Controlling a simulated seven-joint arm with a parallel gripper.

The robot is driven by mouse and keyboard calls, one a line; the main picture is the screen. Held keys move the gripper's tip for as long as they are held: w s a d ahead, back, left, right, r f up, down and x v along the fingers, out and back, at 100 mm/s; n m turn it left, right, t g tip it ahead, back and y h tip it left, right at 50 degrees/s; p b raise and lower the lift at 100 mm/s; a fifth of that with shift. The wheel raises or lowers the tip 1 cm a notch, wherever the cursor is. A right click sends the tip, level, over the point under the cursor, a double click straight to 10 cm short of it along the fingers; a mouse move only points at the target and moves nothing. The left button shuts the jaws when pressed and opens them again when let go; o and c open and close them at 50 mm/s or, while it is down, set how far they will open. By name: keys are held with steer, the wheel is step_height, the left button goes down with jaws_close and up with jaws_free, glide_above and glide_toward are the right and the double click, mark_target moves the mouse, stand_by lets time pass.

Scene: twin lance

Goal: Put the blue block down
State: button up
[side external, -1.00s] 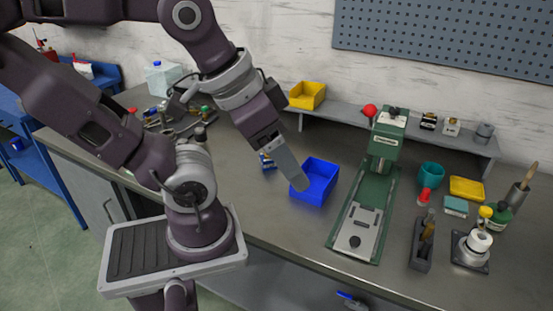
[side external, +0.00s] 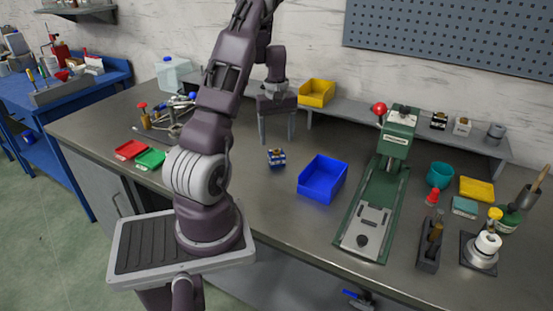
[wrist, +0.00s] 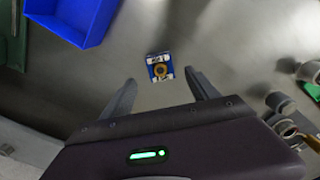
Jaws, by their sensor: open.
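The blue block (side external: 277,157), with a pale and brass-coloured top, sits on the grey bench left of the blue bin. In the wrist view the block (wrist: 160,67) lies just beyond the gap between the fingertips, apart from both. My gripper (side external: 277,141) points down, open and empty, with its fingers spread above and behind the block. Its two fingers also show in the wrist view (wrist: 161,78). The block is in full view there.
The open blue bin (side external: 322,179) stands right of the block, and a green press (side external: 374,205) is beyond it. Red (side external: 130,149) and green (side external: 151,158) trays lie at the left. A yellow bin (side external: 317,92) sits on the back shelf. Bare bench surrounds the block.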

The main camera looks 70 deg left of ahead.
mark_target(276, 151)
step_height(276, 151, down, 7)
steer(key=shift+f, duration=0.1)
jaws_close()
stand_by(0.3)
steer(key=r, duration=0.9)
steer(key=shift+w+d+r, duration=0.2)
steer(key=shift+r, duration=0.15)
steer(key=w+d+m, duration=0.9)
steer(key=d, duration=0.4)
steer(key=shift+m, duration=0.3)
steer(key=f, duration=0.3)
steer(key=d+f, duration=0.1)
steer(key=f, duration=0.5)
steer(key=shift+w+d, duration=0.15)
